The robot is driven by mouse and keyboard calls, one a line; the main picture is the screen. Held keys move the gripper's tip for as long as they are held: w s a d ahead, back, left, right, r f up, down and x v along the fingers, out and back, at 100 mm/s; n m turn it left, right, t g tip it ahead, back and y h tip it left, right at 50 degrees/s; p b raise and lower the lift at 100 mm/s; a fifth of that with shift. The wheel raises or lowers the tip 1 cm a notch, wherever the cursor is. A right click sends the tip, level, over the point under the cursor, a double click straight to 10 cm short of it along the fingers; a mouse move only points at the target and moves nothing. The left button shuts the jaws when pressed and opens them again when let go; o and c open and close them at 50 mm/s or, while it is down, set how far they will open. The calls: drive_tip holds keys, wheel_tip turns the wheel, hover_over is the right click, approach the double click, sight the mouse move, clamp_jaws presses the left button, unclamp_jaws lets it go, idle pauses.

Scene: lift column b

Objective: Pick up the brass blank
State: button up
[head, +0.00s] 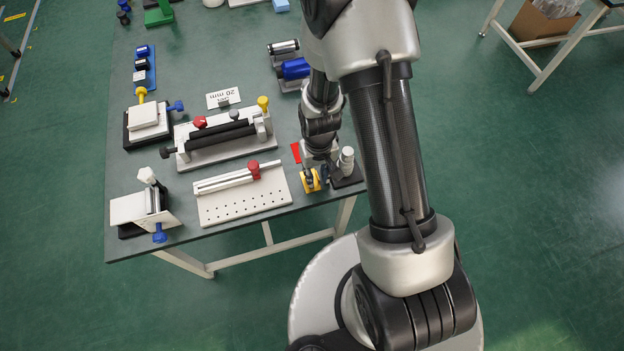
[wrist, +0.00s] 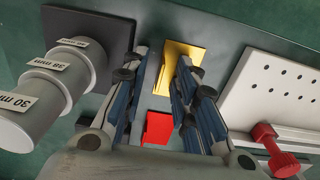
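The brass blank (wrist: 183,58) is a gold-yellow piece on the dark table, near the table's front edge in the head view (head: 312,184). My gripper (wrist: 163,62) is open, its fingers pointing toward the blank in the wrist view. The blank shows between and beyond the fingertips, and the right finger covers part of its right side. I cannot tell whether either finger touches it. In the head view my gripper (head: 317,175) is small and dark at the blank, partly hiding it.
A stepped grey cylinder (wrist: 55,80) with mm labels stands on a dark base left of my gripper. A red piece (wrist: 157,128) lies near the blank. A white perforated plate (wrist: 275,80) with a red knob (wrist: 275,145) is close on the right. Other fixtures crowd the table (head: 190,80).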

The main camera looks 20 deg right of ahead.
drive_tip(key=shift+c, duration=0.4)
clamp_jaws()
drive_tip(key=shift+r, duration=0.1)
